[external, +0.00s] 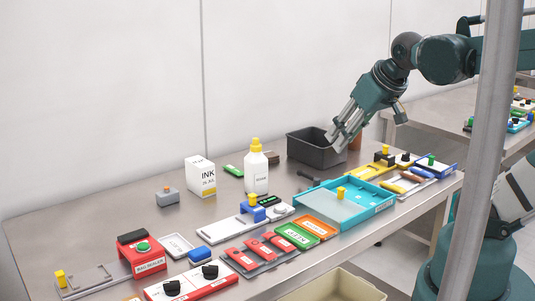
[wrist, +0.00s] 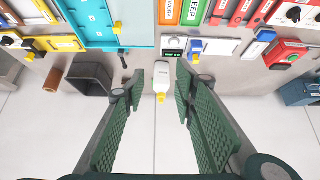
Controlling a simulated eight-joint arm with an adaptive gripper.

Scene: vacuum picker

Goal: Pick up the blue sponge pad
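A small blue pad (external: 200,254), likely the sponge pad, lies on the table beside a white labelled plate (external: 177,246) and the red bag sealer (external: 141,252). In the wrist view the blue pad (wrist: 266,35) is small, at the upper right, close to the white plate (wrist: 254,49). My gripper (external: 341,138) is raised above the table near the grey bin, well to the right of the pad and apart from it. In the wrist view my gripper (wrist: 157,83) has its two green-padded fingers wide apart, with nothing held between them.
A grey bin (external: 309,152) stands below my gripper. A white bottle with a yellow cap (external: 256,174) and an INK box (external: 201,177) stand at the back. A turquoise tray (external: 322,211) and several coloured plates crowd the front. The back left of the table is fairly clear.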

